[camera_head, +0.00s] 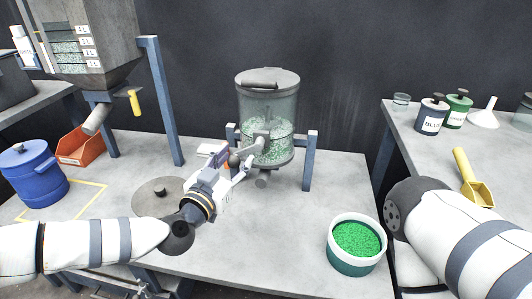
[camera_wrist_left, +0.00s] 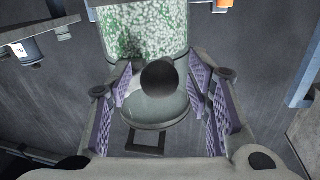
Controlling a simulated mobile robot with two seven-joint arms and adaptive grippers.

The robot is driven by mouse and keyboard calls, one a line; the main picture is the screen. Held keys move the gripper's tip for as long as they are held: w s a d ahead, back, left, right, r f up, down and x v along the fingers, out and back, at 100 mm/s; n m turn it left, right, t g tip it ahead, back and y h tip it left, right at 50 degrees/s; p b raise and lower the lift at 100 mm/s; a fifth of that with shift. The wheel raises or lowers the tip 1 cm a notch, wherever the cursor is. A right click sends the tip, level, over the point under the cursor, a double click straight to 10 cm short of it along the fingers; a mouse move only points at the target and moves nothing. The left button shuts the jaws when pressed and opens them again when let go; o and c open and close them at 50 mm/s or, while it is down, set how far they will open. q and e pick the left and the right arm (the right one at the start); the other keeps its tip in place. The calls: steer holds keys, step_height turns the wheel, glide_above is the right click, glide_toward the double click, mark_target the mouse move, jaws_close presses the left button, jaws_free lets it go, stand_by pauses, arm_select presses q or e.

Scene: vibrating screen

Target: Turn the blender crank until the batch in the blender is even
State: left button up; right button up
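The clear blender drum (camera_head: 283,105) hangs on a blue stand at the back of the table. It holds a batch of white and green granules (camera_head: 268,152). In the left wrist view the batch (camera_wrist_left: 145,28) looks patchy, greener at left and whiter elsewhere. My left gripper (camera_head: 234,161) is at the crank, on the drum's front left. In the left wrist view its purple-padded fingers (camera_wrist_left: 160,88) stand apart, with the dark round crank knob (camera_wrist_left: 159,76) between them and gaps at both sides. My right gripper is out of view; only its arm shows at right.
A tub of green granules (camera_head: 357,240) stands at the table's front right. A round lid (camera_head: 158,197) lies left of the drum. A blue drum (camera_head: 34,174) and an orange bin (camera_head: 80,148) are at left. A yellow scoop (camera_head: 472,180) and jars are on the right table.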

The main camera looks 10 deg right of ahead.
arm_select(q)
steer(key=shift+s, duration=0.1)
steer(key=v, duration=0.1)
steer(key=p+v, duration=0.1)
steer(key=v, duration=0.1)
steer(key=p+v, duration=0.1)
steer(key=v, duration=0.1)
steer(key=shift+a+r, duration=0.1)
steer(key=shift+r, duration=0.2)
steer(key=shift+s+a+f, duration=0.1)
steer(key=shift+s+a, duration=0.05)
steer(key=shift+s, duration=0.1)
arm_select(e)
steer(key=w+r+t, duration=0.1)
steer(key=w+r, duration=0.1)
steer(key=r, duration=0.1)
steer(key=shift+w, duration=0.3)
arm_select(q)
steer(key=shift+s+f, duration=0.1)
steer(key=shift+f, duration=0.15)
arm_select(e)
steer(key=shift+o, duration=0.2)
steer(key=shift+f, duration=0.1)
